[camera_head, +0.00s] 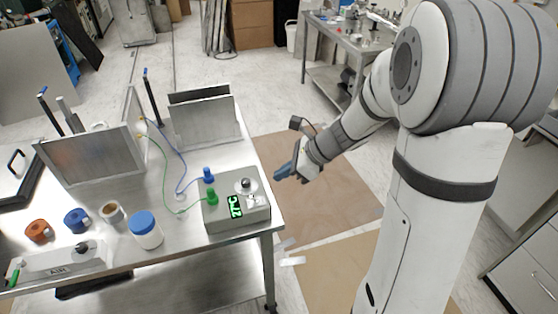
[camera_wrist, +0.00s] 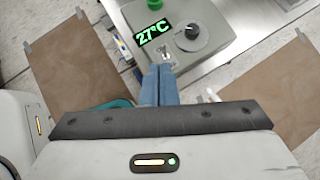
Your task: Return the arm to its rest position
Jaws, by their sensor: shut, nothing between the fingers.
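My arm reaches down from the right in the head view, bent at the elbow. My gripper (camera_head: 284,172) hangs in the air just right of the table's edge, beyond the grey control box. In the wrist view my gripper (camera_wrist: 159,70) shows two blue fingers pressed together, with nothing between them. The fingertips appear over the front edge of the control box (camera_wrist: 215,45), near a small switch. I cannot tell from this view how far above it they are.
The control box (camera_head: 226,219) reads 27°C and has a knob and blue and green plugs. The steel table (camera_head: 185,262) also holds a blue-lidded jar (camera_head: 146,230), tape rolls and upright metal plates. Brown sheets (camera_head: 335,200) lie on open floor. A second table (camera_head: 345,45) stands behind.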

